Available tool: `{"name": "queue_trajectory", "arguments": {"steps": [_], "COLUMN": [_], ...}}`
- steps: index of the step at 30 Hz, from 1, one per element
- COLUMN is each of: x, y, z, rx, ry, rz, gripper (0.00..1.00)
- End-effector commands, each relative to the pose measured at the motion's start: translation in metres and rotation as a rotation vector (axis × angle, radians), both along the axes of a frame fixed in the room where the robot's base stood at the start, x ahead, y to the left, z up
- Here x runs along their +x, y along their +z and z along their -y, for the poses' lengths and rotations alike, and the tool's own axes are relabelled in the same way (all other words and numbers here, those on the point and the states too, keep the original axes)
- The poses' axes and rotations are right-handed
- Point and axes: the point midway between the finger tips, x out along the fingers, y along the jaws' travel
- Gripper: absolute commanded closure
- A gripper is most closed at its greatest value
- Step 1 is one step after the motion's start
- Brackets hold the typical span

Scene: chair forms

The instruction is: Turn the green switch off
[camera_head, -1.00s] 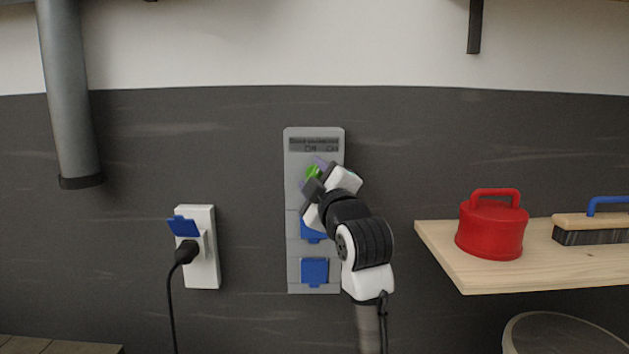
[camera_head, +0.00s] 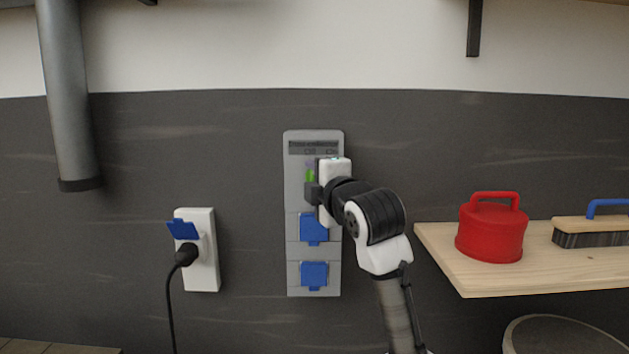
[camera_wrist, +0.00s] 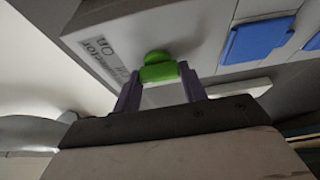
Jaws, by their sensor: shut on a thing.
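The green switch (camera_wrist: 157,70) is a rounded green knob on the grey wall panel (camera_wrist: 190,35), close to the printed word "On" in the wrist view. In the head view only a sliver of the green switch (camera_head: 310,176) shows; my arm hides the rest. My gripper (camera_wrist: 158,88) has its two purple fingers on either side of the knob and is shut on it. In the head view my gripper (camera_head: 312,183) is at the upper part of the grey panel (camera_head: 300,150), in front of the switch.
Two blue socket covers (camera_head: 314,228) (camera_head: 314,274) sit below the switch. A white outlet (camera_head: 207,265) with a black plug (camera_head: 186,254) is at left. At right, a wooden shelf (camera_head: 450,262) bears a red lidded container (camera_head: 490,232) and a brush (camera_head: 590,230).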

Motion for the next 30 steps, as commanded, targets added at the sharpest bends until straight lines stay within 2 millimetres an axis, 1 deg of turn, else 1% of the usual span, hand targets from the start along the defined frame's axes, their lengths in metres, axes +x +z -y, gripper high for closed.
{"name": "queue_trajectory", "arguments": {"steps": [11, 12, 16, 17, 26, 29, 30], "x": [0.0, 0.0, 0.0, 0.0, -0.002, -0.009, -0.014], "y": [0.0, 0.0, 0.0, 0.0, 0.0, -0.001, -0.001], "z": [0.0, 0.0, 0.0, 0.0, 0.001, 0.005, 0.007], "rx": [-0.007, -0.007, -0.005, -0.005, -0.004, -0.004, -0.003], "ry": [0.0, 0.0, 0.0, 0.0, 0.0, -0.001, -0.001], "rz": [0.0, 0.0, 0.0, 0.0, 0.001, 0.002, 0.002], "gripper": [0.81, 0.56, 0.39, 0.36, 0.36, 0.36, 0.36]}}
